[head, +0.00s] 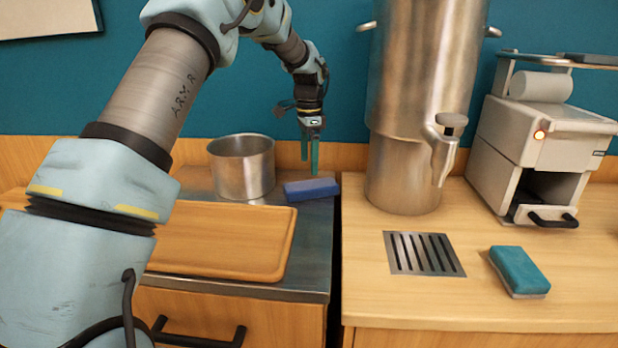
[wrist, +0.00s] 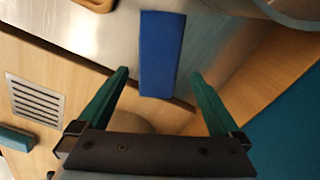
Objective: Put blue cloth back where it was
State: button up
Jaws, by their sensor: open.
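The blue cloth (head: 311,188) is a flat, block-like blue piece lying on the grey metal counter, near its right edge and beside the steel pot. My gripper (head: 309,170) points down over it, with the teal fingertips close to its top. In the wrist view the cloth (wrist: 161,50) shows between my two open fingers (wrist: 160,74), with a gap on each side. Nothing is held. I cannot tell exactly how far the fingertips are above the cloth.
The steel pot (head: 242,167) stands left of the cloth, and a wooden tray (head: 225,243) lies in front. A tall steel urn (head: 405,150) stands close on the right. Further right are a drain grate (head: 424,254), a teal sponge (head: 519,271) and a white machine (head: 530,140).

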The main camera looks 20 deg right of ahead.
notch_tip(320, 180, up, 5)
jog(key=shift+r, duration=0.2)
dwell(0.5)
